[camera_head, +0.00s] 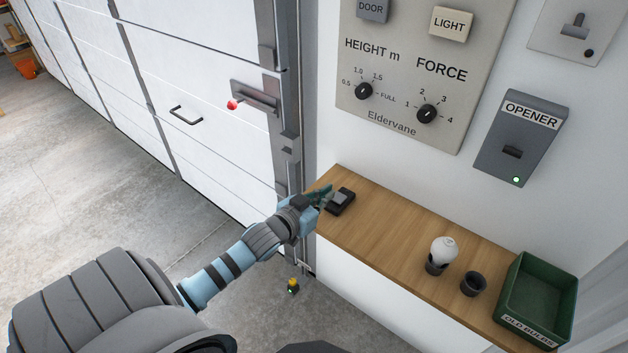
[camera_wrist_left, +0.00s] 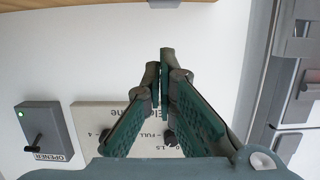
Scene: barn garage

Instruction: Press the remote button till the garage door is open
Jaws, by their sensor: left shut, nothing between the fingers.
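The remote (camera_head: 341,203) is a small dark box with a grey button on top, lying near the left end of the wooden shelf. My left gripper (camera_head: 326,192) is shut and empty, with its fingertips beside or just over the remote's left side; I cannot tell whether they touch it. The white garage door (camera_head: 190,75) is down, with a handle and a red-knobbed latch. My right gripper is out of view.
The wooden shelf (camera_head: 400,232) also holds a white bulb (camera_head: 443,250) in a dark cup, another dark cup (camera_head: 473,284) and a green "OLD BULBS" bin (camera_head: 540,295). Above are a control panel (camera_head: 425,65) and the opener box (camera_head: 520,140) with a lit green lamp.

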